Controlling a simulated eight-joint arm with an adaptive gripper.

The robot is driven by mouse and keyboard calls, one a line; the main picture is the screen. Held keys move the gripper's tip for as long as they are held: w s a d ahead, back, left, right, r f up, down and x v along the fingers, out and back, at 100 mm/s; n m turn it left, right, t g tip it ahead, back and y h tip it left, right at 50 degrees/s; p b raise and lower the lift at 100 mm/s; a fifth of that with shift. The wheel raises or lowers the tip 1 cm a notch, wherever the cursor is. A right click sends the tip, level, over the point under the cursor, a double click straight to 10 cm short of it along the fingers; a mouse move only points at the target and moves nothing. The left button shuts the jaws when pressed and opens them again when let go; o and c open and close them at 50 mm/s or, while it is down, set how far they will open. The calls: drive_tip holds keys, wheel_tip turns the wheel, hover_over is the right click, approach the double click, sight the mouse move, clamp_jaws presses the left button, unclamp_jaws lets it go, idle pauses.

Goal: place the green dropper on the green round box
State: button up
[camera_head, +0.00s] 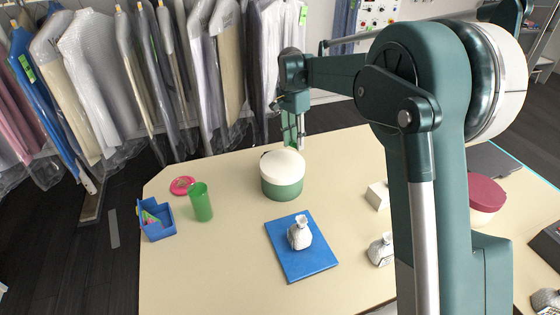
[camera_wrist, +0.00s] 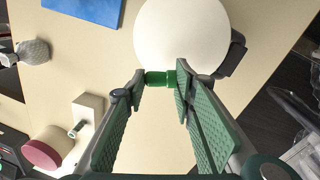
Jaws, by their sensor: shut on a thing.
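The green round box (camera_head: 282,187) stands on the table with its cream-white lid (camera_head: 283,165) on; the lid also shows in the wrist view (camera_wrist: 182,32). My gripper (camera_wrist: 161,85) is shut on the green dropper (camera_wrist: 157,78), which lies crosswise between the two fingertips. In the wrist view the dropper overlaps the near edge of the lid; whether it touches the lid I cannot tell. In the head view my gripper (camera_head: 294,143) points down at the far side of the lid, and the dropper cannot be made out there.
A blue mat (camera_head: 318,262) with a white bottle (camera_head: 299,233) lies in front of the box. A green cup (camera_head: 201,203), blue bin (camera_head: 158,222) and pink dish (camera_head: 182,186) are at left. A white box (camera_head: 377,196) and red-lidded box (camera_head: 486,193) are at right. Bagged garments hang behind.

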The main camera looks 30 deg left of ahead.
drive_tip(key=w+n, duration=0.1)
drive_tip(key=n+h, duration=0.1)
drive_tip(key=w+d+n+h+b, duration=0.1)
drive_tip(key=shift+w+f, duration=0.35)
drive_tip(key=shift+f, duration=0.05)
drive_tip(key=w+r+n+t+h+b, duration=0.3)
drive_tip(key=n+t, duration=0.5)
drive_tip(key=n, duration=0.5)
drive_tip(key=shift+s+a+r+n+t+y+b, duration=0.65)
drive_tip(key=shift+s+a+n+t+y, duration=0.35)
drive_tip(key=shift+s+n+t+y, duration=0.8)
drive_tip(key=shift+s+a+r+n+t+y+b, duration=0.5)
drive_tip(key=shift+s+a+r+n+t+y, duration=0.45)
drive_tip(key=shift+n+y, duration=1.45)
drive_tip(key=shift+s+a+r+n+t+y+b, duration=0.55)
drive_tip(key=shift+s+a+n+t+y, duration=0.55)
drive_tip(key=shift+s+n+t+y, duration=0.9)
drive_tip(key=shift+w+g+y, duration=0.3)
drive_tip(key=shift+w+g, duration=0.05)
drive_tip(key=shift+w, duration=0.1)
drive_tip(key=shift+f+b, duration=0.45)
drive_tip(key=shift+f, duration=2.7)
drive_tip(key=shift+f, duration=0.1)
